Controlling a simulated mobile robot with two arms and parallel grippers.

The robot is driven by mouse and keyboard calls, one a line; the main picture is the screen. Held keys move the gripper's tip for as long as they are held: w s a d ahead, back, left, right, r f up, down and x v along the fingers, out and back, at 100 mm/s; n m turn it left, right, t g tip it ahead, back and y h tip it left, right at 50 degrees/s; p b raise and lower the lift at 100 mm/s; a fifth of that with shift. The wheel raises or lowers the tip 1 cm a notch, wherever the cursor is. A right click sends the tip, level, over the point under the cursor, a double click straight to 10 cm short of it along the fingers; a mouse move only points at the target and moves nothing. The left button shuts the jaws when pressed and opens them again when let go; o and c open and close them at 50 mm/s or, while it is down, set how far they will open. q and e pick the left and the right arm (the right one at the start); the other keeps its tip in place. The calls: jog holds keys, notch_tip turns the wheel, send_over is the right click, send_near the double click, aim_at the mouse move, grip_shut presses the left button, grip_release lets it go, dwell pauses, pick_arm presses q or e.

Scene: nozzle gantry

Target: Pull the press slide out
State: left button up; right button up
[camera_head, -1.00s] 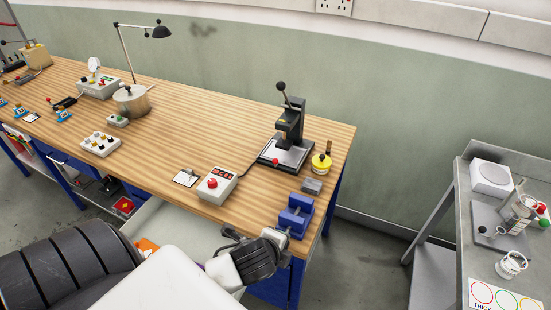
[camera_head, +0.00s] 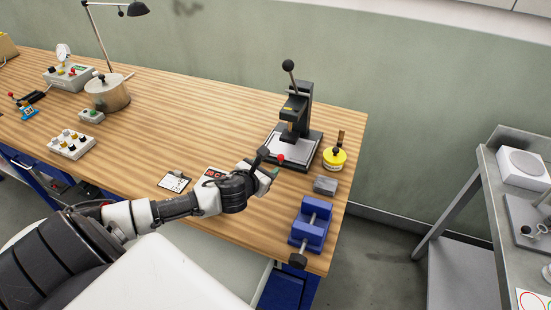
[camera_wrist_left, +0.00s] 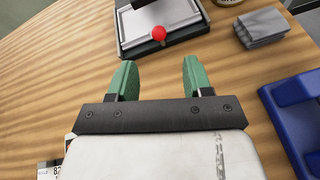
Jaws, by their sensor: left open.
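The black press (camera_head: 296,118) stands at the right end of the wooden bench, with a lever and black ball knob on top. Its pale slide plate (camera_head: 290,150) lies in the base, with a red knob (camera_head: 281,158) at the front edge. In the left wrist view the red knob (camera_wrist_left: 158,33) is straight ahead of the fingers, with a clear gap. My left gripper (camera_head: 268,167) is open and empty, just in front of the knob; its green fingertips (camera_wrist_left: 154,80) show in the left wrist view. My right gripper is not in view.
A yellow-lidded jar (camera_head: 334,158) stands beside the press. A control box (camera_head: 212,174) is partly hidden by my left arm. Bare bench lies left of the press.

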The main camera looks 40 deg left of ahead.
aim_at(279, 159)
pick_arm(q)
jog(key=shift+w+a+f, duration=0.3)
jog(key=shift+w+f, duration=0.25)
jog(key=shift+w, duration=0.3)
jog(key=x, duration=0.7)
jog(key=shift+w+f, duration=0.1)
jog(key=shift+w, duration=0.2)
jog(key=shift+x, duration=0.75)
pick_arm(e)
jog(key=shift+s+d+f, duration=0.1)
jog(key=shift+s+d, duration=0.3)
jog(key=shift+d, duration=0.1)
pick_arm(q)
jog(key=shift+c, duration=0.3)
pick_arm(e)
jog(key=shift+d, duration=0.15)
pick_arm(q)
grip_shut()
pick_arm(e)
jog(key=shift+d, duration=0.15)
